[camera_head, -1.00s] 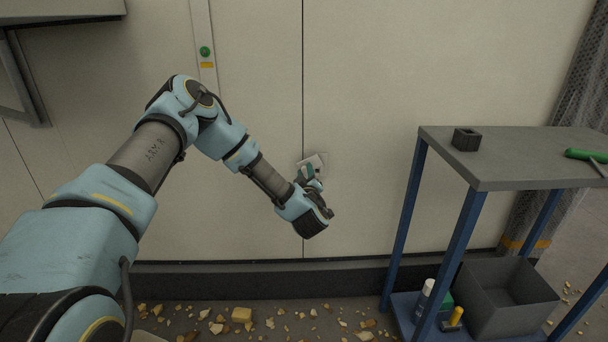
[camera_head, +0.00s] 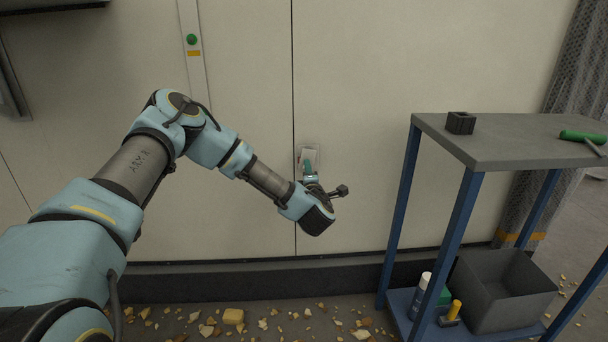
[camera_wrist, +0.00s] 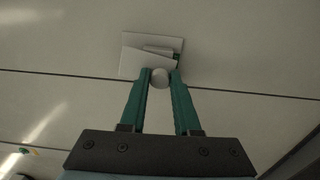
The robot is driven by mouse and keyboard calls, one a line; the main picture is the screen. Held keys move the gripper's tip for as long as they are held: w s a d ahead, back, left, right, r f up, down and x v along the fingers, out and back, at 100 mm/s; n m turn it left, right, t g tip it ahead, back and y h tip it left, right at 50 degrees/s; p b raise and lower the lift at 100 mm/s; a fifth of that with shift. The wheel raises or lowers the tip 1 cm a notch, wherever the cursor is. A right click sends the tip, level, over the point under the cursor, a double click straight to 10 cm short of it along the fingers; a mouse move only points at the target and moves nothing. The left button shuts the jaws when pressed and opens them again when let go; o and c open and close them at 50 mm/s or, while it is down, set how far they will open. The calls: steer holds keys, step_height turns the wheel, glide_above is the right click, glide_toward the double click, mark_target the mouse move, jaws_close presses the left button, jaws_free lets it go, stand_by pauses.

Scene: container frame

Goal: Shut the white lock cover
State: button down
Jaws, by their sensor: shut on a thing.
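The white lock cover (camera_head: 308,152) is on the pale wall panel, just right of the vertical seam. In the wrist view the cover (camera_wrist: 142,43) shows as a small pale plate with a raised part at its right and a dark green bit beside it. In the head view my gripper (camera_head: 309,168) is at the lower part of the cover. The fingers and wrist partly hide the cover, so I cannot tell how far it stands open.
A grey-topped table with blue legs (camera_head: 515,145) stands to the right, holding a black block (camera_head: 460,122) and a green-handled tool (camera_head: 583,136). A grey bin (camera_head: 505,290) sits on its lower shelf. Debris (camera_head: 233,316) litters the floor below. The wall around the cover is otherwise clear.

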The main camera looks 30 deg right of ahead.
steer(key=shift+s+d+f+n+b, duration=0.15)
steer(key=shift+d+n+b, duration=0.2)
steer(key=shift+n, duration=0.65)
steer(key=c, duration=0.6)
jaws_free()
steer(key=shift+s, duration=0.15)
steer(key=v, duration=1)
steer(key=shift+s+a+p, duration=0.15)
steer(key=shift+s+p, duration=0.1)
steer(key=shift+p, duration=0.15)
